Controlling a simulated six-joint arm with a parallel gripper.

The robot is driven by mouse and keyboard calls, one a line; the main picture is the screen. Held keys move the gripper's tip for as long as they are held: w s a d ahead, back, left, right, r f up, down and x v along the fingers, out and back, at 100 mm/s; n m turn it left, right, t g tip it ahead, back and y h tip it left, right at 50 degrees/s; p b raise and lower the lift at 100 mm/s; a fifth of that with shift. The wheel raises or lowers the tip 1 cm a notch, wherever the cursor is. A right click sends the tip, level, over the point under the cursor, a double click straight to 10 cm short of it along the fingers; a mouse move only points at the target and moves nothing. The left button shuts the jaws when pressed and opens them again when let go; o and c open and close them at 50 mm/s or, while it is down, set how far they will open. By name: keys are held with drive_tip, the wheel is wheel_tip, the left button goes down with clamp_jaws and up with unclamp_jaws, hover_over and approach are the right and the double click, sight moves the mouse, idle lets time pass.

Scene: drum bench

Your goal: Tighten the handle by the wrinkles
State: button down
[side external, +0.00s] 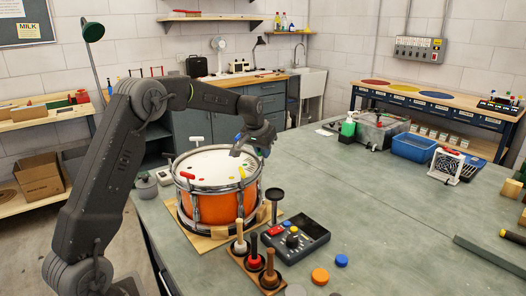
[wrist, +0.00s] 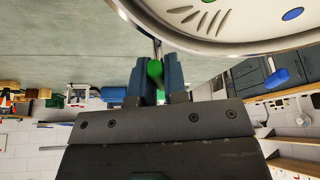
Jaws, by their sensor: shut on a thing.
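The drum (side external: 212,207) has an orange shell, a metal rim and a white head with coloured marks. It also shows at the top of the wrist view (wrist: 250,38). Several short dark wrinkle lines (wrist: 190,17) mark the head there, close to the rim. My gripper (side external: 262,152) is at the drum's far right rim. In the wrist view my gripper (wrist: 155,82) is shut on a green handle (wrist: 155,68) just outside the rim, beside the wrinkles. A blue handle (wrist: 278,78) stands farther along the rim, next to a blue dot (wrist: 293,14). The fingers partly hide the green handle.
A wooden rack with several knobbed tools (side external: 255,262) and a dark control box (side external: 297,238) stand in front of the drum. Orange (side external: 320,276) and blue (side external: 341,260) discs lie nearby. The bench (side external: 370,190) right of the drum is largely clear.

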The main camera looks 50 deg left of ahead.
drive_tip(key=shift+m, duration=0.3)
drive_tip(key=m+h, duration=0.2)
drive_tip(key=m, duration=0.2)
drive_tip(key=shift+m+h, duration=0.7)
drive_tip(key=shift+m, duration=1.4)
drive_tip(key=c, duration=1.2)
unclamp_jaws()
drive_tip(key=shift+o, duration=0.2)
drive_tip(key=shift+r, duration=0.1)
